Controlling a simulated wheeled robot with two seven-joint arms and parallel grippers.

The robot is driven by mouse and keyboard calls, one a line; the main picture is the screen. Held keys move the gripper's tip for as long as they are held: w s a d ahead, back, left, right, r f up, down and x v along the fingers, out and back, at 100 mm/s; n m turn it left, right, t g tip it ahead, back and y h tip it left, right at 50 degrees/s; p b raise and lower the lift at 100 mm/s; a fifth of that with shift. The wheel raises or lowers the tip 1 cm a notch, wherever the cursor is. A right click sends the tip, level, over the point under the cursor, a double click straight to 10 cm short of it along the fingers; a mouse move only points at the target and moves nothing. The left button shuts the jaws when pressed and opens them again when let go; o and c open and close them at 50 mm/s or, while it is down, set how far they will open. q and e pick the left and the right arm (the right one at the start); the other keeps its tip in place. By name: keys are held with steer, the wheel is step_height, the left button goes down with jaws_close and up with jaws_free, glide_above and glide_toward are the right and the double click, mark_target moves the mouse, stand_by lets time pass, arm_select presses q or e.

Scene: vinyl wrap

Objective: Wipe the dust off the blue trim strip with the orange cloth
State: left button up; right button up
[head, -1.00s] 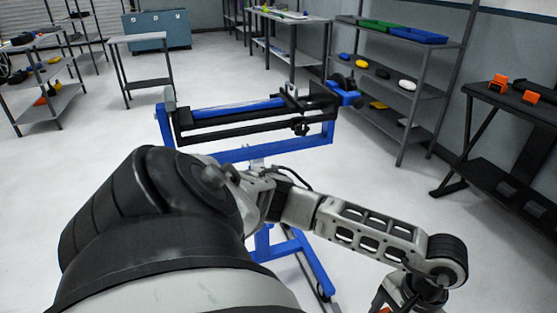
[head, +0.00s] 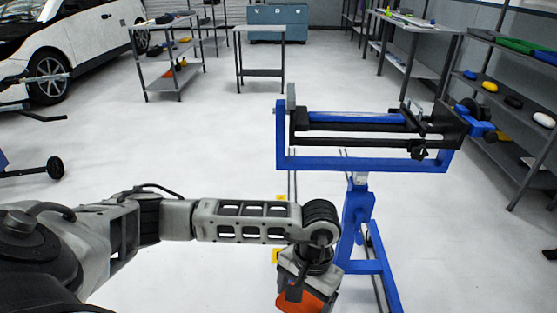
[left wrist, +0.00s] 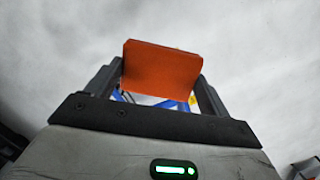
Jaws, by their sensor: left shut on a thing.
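The blue trim strip (head: 355,117) lies level in a black clamp frame on top of the blue stand (head: 362,163). The orange cloth (head: 308,301) is a folded, block-like piece at the bottom edge of the head view. My left gripper (head: 303,285) points down and is shut on the cloth, low and in front of the stand, apart from the strip. In the left wrist view the cloth (left wrist: 162,70) sits between the two dark fingers. Dust on the strip is too small to make out. My right gripper is not in view.
A grey shelf (head: 515,115) with bins and coloured items stands close on the right. Small tables (head: 260,72), a blue cabinet (head: 278,22) and a white car (head: 85,35) are farther back. The stand's blue foot (head: 372,268) reaches forward. Floor left of the stand is open.

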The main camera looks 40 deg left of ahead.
arm_select(q)
step_height(320, 180, up, 7)
steer(key=p, duration=0.5)
steer(key=shift+s+a+f, duration=0.1)
steer(key=shift+a+f, duration=0.05)
steer(key=shift+f, duration=0.4)
